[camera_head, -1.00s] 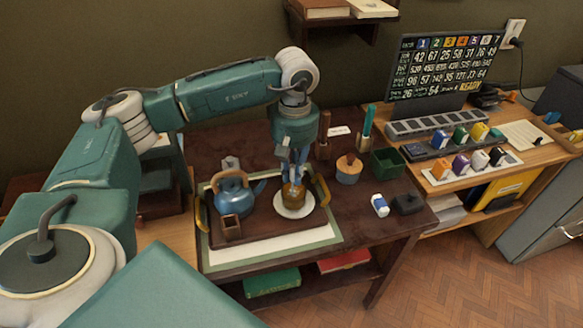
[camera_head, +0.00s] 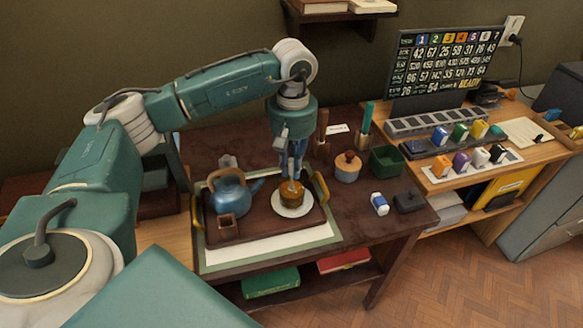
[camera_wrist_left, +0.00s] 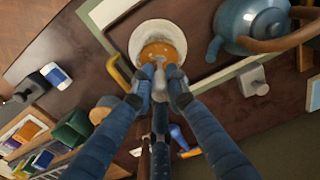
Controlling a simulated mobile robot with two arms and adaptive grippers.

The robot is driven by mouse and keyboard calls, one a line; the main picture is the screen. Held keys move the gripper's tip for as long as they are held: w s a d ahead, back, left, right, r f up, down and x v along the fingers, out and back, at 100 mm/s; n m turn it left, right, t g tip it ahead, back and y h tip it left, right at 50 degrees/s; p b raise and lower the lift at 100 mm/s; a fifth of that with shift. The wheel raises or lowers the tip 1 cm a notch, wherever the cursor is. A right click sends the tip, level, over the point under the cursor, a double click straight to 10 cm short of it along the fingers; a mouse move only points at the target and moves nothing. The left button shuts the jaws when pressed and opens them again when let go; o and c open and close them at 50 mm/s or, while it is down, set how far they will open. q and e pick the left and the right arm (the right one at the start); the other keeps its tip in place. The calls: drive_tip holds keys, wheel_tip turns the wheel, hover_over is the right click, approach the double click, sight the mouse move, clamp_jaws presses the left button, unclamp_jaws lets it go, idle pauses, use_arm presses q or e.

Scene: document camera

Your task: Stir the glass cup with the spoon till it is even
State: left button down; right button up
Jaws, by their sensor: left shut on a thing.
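The glass cup (camera_head: 291,193) holds brown liquid and stands on a white saucer (camera_head: 292,212) on the dark tray. In the left wrist view the cup (camera_wrist_left: 160,47) is seen from above with its brown contents. My left gripper (camera_head: 291,175) points down just above the cup. In the wrist view its blue fingers (camera_wrist_left: 159,88) are closed on the grey spoon (camera_wrist_left: 159,78), which reaches to the cup. The spoon's lower end is hidden, and I cannot tell how evenly mixed the liquid is. My right gripper is not in view.
A blue kettle (camera_head: 230,192) and a small brown box (camera_head: 228,227) share the tray (camera_head: 262,226) with the cup. The tray has yellow handles (camera_head: 320,187). To the right are a lidded pot (camera_head: 347,168), a green bin (camera_head: 386,161) and a blue-and-white block (camera_head: 379,203).

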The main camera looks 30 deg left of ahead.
use_arm(q)
drive_tip(key=shift+r, duration=0.2)
drive_tip(key=shift+r+p, duration=2.3)
drive_tip(key=shift+r, duration=1.1)
drive_tip(key=shift+r+p, duration=1.6)
drive_tip(key=shift+r, duration=0.85)
